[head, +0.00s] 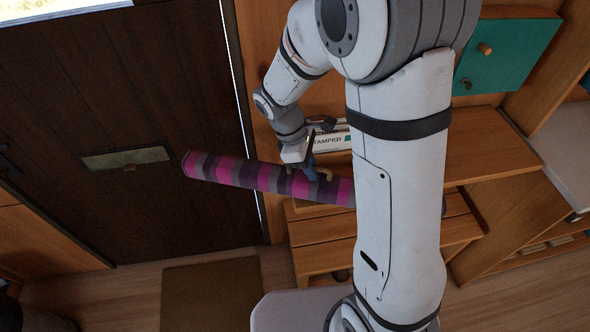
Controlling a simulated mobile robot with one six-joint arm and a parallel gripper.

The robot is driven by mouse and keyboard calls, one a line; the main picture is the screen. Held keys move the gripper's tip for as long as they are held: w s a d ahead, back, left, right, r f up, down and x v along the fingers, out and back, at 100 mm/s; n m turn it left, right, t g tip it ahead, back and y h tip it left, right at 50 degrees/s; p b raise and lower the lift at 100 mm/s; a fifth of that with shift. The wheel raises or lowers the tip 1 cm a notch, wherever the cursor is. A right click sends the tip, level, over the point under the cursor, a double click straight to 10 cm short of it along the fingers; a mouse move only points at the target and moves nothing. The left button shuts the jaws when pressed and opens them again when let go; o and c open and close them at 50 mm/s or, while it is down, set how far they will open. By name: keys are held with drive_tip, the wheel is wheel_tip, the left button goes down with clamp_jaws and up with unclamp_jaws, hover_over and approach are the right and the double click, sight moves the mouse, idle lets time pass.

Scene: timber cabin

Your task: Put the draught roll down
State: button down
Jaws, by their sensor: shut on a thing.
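The draught roll (235,171) is a long tube with magenta, purple and grey bands in the head view. My gripper (315,177) is shut on it, right of the middle of its visible length. The roll is held up, roughly level, its left end in front of the dark door and slightly higher in the picture. The fingers are small here and partly covered by the wrist.
The dark door (120,110) with a letter plate (126,158) stands at left. A brown doormat (210,295) lies on the wooden floor. A slatted wooden bench (318,261) is below the roll. A teal cupboard door (508,55) is upper right.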

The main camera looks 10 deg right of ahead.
drive_tip(key=shift+a+f, duration=0.15)
drive_tip(key=shift+f, duration=0.45)
drive_tip(key=shift+f, duration=0.2)
drive_tip(key=c, duration=1.5)
unclamp_jaws()
drive_tip(key=shift+o, duration=0.2)
